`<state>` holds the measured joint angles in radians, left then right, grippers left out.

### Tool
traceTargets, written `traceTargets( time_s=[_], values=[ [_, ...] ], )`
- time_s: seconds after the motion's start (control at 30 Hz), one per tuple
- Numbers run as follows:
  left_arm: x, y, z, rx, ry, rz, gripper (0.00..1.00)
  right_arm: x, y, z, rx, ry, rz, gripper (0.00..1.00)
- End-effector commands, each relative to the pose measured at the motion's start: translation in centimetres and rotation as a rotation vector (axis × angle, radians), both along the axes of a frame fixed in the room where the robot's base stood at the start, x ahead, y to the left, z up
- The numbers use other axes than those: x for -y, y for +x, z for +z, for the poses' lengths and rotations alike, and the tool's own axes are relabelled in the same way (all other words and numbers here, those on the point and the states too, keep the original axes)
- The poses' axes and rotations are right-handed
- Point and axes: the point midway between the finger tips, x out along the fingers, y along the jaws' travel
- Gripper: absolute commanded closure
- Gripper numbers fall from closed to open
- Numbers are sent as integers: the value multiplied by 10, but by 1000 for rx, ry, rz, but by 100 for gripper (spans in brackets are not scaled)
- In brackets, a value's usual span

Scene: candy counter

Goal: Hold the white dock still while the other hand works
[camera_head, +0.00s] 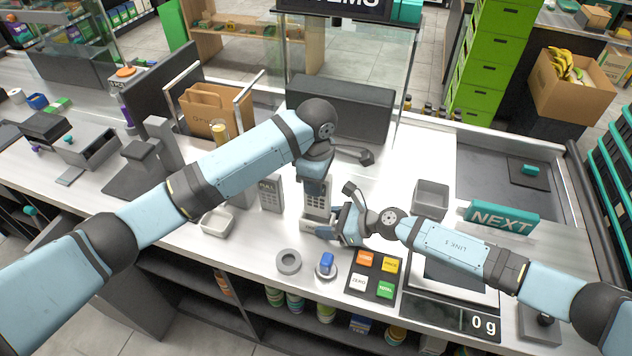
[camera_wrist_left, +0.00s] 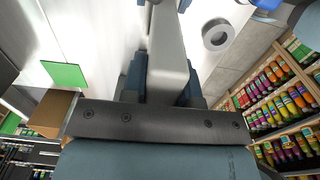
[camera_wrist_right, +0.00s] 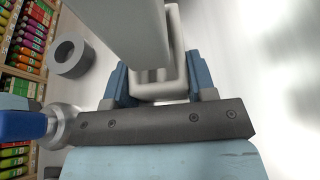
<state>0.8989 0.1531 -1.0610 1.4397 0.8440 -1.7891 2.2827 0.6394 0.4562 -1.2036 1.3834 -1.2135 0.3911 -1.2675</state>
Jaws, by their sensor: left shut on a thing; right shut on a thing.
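The white dock (camera_head: 309,226) stands on the counter near its front edge. My right gripper (camera_head: 328,230) is shut on it, and the right wrist view shows the dock (camera_wrist_right: 158,90) between the blue fingers. My left gripper (camera_head: 317,176) is above the dock, shut on a grey handset with a keypad (camera_head: 316,204). The handset stands about upright over the dock. In the right wrist view the lower end of the handset (camera_wrist_right: 125,30) is at the dock's opening; I cannot tell how deep it sits. The handset also fills the left wrist view's middle (camera_wrist_left: 168,50).
A second keypad device (camera_head: 270,194) and a white tray (camera_head: 217,222) stand to the left. A grey ring (camera_head: 288,262), a blue-topped stamp (camera_head: 326,264) and a button pad (camera_head: 374,274) are in front. A grey box (camera_head: 431,199) stands to the right.

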Motion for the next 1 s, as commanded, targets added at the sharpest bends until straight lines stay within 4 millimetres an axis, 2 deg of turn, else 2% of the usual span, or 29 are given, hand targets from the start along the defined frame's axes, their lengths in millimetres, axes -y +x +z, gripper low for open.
traceTargets(
  time_s=[0.03, 0.13, 0.17, 0.43, 0.57, 1.0],
  values=[
    [0, 0, 0, 1, 0, 0, 99, 0, 0, 0, 0, 0, 0, 47],
    [0, 0, 0, 1, 0, 0, 99, 0, 0, 0, 0, 0, 0, 24],
    [0, 0, 0, 1, 0, 0, 99, 0, 0, 0, 0, 0, 0, 19],
    [0, 0, 0, 1, 0, 0, 99, 1, 0, 0, 0, 0, 0, 19],
    [0, 0, 0, 1, 0, 0, 99, 10, -3, 4, 0, -1, -1, 19],
    [0, 0, 0, 1, 0, 0, 99, 86, -28, 36, 0, -2, -1, 19]
  ],
)
